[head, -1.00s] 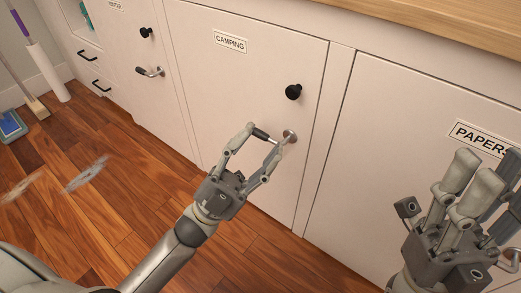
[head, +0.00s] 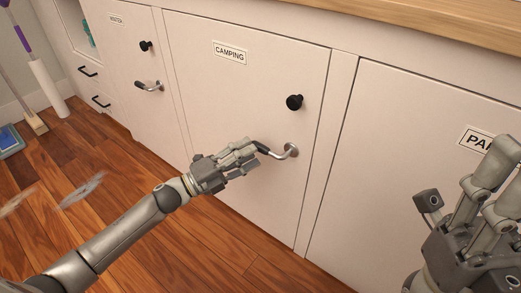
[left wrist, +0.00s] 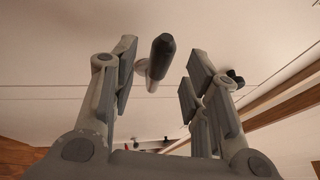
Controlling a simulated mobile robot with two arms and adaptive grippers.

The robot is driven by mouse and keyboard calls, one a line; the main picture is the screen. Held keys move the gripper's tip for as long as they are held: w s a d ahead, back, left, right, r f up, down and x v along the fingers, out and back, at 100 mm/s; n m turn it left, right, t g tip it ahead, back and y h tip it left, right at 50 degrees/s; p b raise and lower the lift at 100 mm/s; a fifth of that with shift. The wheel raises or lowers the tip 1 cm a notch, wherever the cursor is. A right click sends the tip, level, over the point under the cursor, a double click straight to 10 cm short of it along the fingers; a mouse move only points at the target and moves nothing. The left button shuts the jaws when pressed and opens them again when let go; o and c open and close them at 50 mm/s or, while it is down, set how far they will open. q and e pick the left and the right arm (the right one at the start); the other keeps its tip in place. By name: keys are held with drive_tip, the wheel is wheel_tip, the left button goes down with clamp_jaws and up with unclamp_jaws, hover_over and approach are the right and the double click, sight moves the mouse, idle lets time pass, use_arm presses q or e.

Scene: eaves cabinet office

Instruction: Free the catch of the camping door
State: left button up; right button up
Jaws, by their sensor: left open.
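The camping door (head: 230,90) is a pale cabinet door with a CAMPING label (head: 229,52), and it looks closed. Its catch is a lever handle (head: 290,151) with a metal pivot and a dark grip pointing left. My left gripper (head: 256,152) is open at the lever's free end, its fingers pointing right. The fingers partly hide the lever's end in the head view. My right gripper (head: 485,180) is at the right edge, partly cut off.
A round black knob (head: 294,102) sits on the camping door above the lever. A neighbouring door (head: 135,75) at left has its own knob and lever. The papers door (head: 400,130) is at right, behind my right gripper. A wooden counter (head: 440,25) runs above; the wooden floor is below.

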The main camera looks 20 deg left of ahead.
sight(260, 147)
use_arm(q)
drive_tip(key=shift+b+x, duration=0.4)
drive_tip(key=shift+x, duration=1.85)
clamp_jaws()
